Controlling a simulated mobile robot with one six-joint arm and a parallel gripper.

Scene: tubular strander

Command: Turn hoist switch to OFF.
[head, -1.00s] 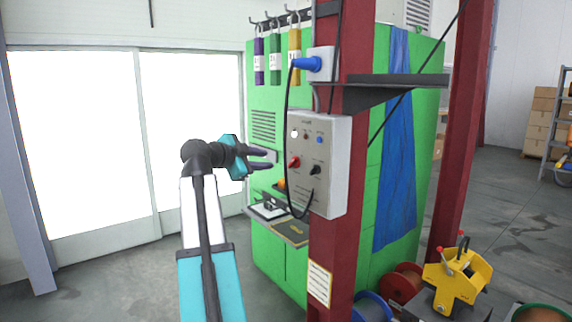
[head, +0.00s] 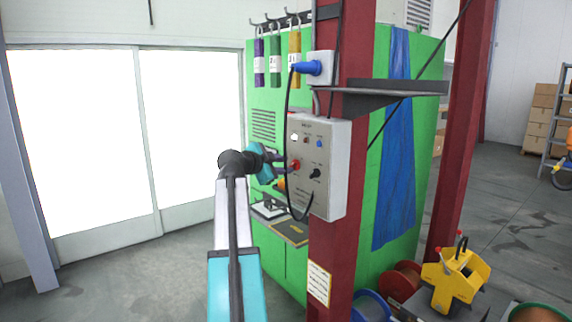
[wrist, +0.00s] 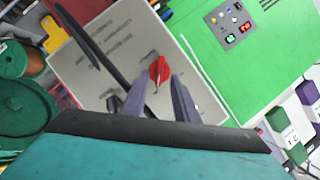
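A grey control box (head: 336,165) is fixed to the dark red column. Its face carries a red knob (head: 295,165), a black knob (head: 315,173), a blue button and a pale lamp. The labels are too small to read, so I cannot tell which knob is marked hoist. My gripper (head: 284,166) is at the left of the box face, by the red knob. In the wrist view my gripper (wrist: 158,98) is open, and the red knob (wrist: 158,69) shows just beyond and between the fingertips. I cannot tell whether the fingers touch it.
A black cable (head: 287,130) loops from a blue plug (head: 307,65) past the box's left side; in the wrist view it runs close to the left finger. A dark shelf (head: 385,86) juts out above the box. A green cabinet (head: 265,222) stands behind.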

